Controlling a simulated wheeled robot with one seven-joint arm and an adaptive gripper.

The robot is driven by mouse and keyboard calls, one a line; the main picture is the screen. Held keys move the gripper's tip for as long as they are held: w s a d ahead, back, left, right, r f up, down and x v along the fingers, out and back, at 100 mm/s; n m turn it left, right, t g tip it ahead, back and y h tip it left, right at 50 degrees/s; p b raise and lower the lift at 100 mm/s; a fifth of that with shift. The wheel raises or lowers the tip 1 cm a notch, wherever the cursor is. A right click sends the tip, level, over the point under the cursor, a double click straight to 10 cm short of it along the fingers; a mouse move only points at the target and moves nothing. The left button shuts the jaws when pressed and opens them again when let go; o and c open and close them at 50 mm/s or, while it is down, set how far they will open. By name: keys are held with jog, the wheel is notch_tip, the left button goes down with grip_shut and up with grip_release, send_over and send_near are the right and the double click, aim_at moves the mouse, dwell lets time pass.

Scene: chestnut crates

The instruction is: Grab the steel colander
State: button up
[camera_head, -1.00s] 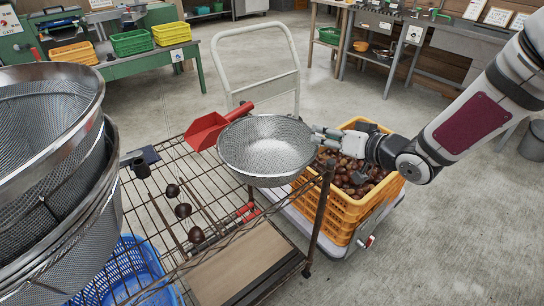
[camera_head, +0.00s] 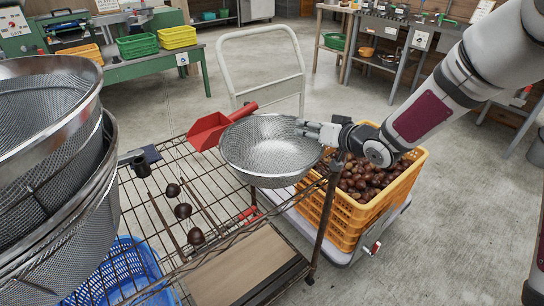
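A steel colander (camera_head: 268,157), a round mesh bowl with a bright rim, sits upright at the far right corner of a wire rack. My gripper (camera_head: 304,128) comes in from the right and its fingertips are at the colander's right rim. The fingers overlap the rim in the picture. I cannot tell whether they are closed on it or still apart. More large steel mesh bowls (camera_head: 50,170) stand stacked at the left, close to the camera.
The wire rack (camera_head: 160,225) also holds a red scoop (camera_head: 210,130), dark ladle-like tools (camera_head: 184,211) and a brown board (camera_head: 235,262). An orange crate (camera_head: 345,222) of chestnuts stands on a cart with a white handle (camera_head: 262,70). A blue basket (camera_head: 115,275) is at lower left.

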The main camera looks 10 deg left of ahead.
jog(key=shift+c, duration=0.5)
grip_shut()
jog(key=shift+r, duration=0.1)
